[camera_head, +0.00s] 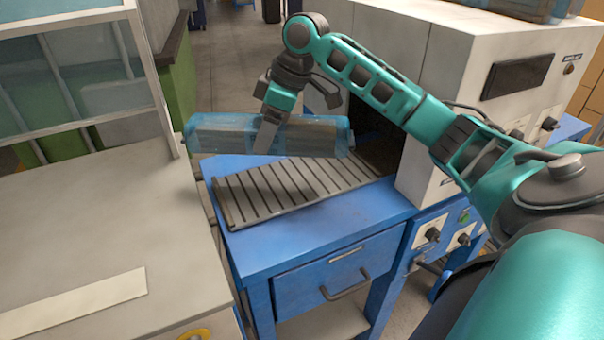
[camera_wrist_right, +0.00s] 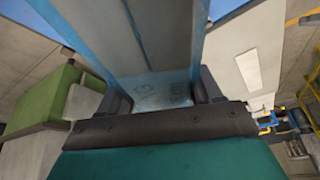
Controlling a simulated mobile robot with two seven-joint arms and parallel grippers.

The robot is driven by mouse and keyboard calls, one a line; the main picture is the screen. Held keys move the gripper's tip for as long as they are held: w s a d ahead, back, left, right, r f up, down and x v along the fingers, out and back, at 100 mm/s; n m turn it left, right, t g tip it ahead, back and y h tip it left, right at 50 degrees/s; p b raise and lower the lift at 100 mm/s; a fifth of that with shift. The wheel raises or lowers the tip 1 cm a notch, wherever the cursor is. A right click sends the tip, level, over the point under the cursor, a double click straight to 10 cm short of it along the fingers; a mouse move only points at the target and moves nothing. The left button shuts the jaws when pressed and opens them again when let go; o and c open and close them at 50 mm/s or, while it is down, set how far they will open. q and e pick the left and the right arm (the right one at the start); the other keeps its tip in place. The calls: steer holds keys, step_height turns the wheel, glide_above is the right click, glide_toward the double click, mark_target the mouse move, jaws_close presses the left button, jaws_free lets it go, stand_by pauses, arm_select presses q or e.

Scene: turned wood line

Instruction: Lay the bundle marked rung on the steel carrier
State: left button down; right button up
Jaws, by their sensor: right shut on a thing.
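A long bundle (camera_head: 323,137) wrapped in clear blue film is held by my right gripper (camera_head: 264,146), which is shut around its middle. The bundle lies crosswise, above the far side of a grey slatted carrier (camera_head: 285,190). The carrier sits on the blue bench, its right end close to the white machine's dark opening. I cannot tell whether the bundle touches it. In the right wrist view, the bundle (camera_wrist_right: 165,45) runs up between the two fingers (camera_wrist_right: 162,92). Faint printing shows on the film but is not readable. My left gripper is out of view.
The blue bench (camera_head: 330,222) has bare top in front of the carrier. A white machine (camera_head: 425,140) stands at the right. A grey table (camera_head: 80,235) with a pale strip (camera_head: 75,303) is at the left, below a glazed frame (camera_head: 85,75).

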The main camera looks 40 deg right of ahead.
steer(key=d+r+n+g+y, duration=0.1)
steer(key=d+r+n+g, duration=0.1)
steer(key=d+r+n, duration=0.5)
steer(key=shift+m, duration=0.5)
steer(key=f, duration=0.6)
steer(key=f+b, duration=0.1)
steer(key=f, duration=1.2)
steer(key=shift+w+d, duration=0.15)
steer(key=shift+d, duration=0.2)
steer(key=o, duration=1.4)
steer(key=shift+r, duration=0.1)
steer(key=v, duration=1.2)
steer(key=shift+d, duration=0.15)
